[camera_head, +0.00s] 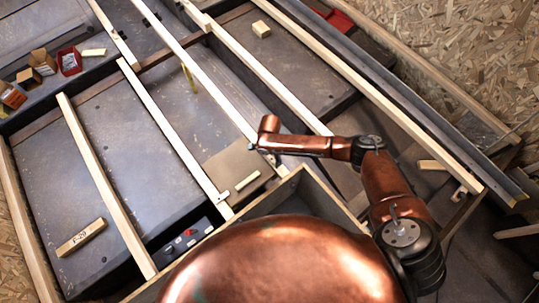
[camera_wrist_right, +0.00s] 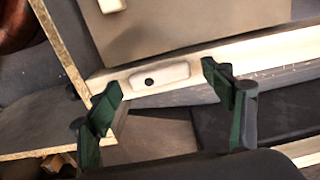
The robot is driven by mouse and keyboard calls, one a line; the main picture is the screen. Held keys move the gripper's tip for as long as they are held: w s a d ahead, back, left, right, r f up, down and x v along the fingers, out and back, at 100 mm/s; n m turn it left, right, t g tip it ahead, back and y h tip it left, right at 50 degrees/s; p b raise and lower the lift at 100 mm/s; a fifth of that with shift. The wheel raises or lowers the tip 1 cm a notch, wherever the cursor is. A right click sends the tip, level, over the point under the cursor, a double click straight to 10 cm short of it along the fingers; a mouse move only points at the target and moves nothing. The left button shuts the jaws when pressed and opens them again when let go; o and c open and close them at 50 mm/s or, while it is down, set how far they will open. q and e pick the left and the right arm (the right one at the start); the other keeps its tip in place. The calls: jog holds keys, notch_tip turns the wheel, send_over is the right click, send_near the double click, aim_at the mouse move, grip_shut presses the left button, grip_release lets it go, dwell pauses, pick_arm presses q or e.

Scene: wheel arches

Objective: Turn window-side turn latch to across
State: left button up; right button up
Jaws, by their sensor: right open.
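A pale rounded turn latch (camera_wrist_right: 172,74) with a dark pivot dot sits on a light wooden strip (camera_wrist_right: 255,52) in the right wrist view. Its long side lies along the strip, not across it. My right gripper (camera_wrist_right: 163,102) is open and empty, with one dark green finger to each side of the latch in the picture; I cannot tell how far above it they are. In the head view my right gripper (camera_head: 262,153) is small, at the end of the copper arm near the strip's lower end, and the latch there is not clear. My left gripper is not in view.
A brown panel with a pale bar handle (camera_head: 247,180) lies beside the strip. A wood-edged open box (camera_head: 318,194) stands close to the right gripper. Other slats (camera_head: 95,170) cross the grey bed. A labelled wooden block (camera_head: 81,237) and small boxes (camera_head: 42,61) lie at left.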

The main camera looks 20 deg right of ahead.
jog(key=shift+f, duration=0.25)
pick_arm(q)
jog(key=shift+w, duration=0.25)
pick_arm(e)
jog(key=shift+c, duration=0.5)
jog(key=c, duration=1.1)
jog(key=shift+o, duration=0.2)
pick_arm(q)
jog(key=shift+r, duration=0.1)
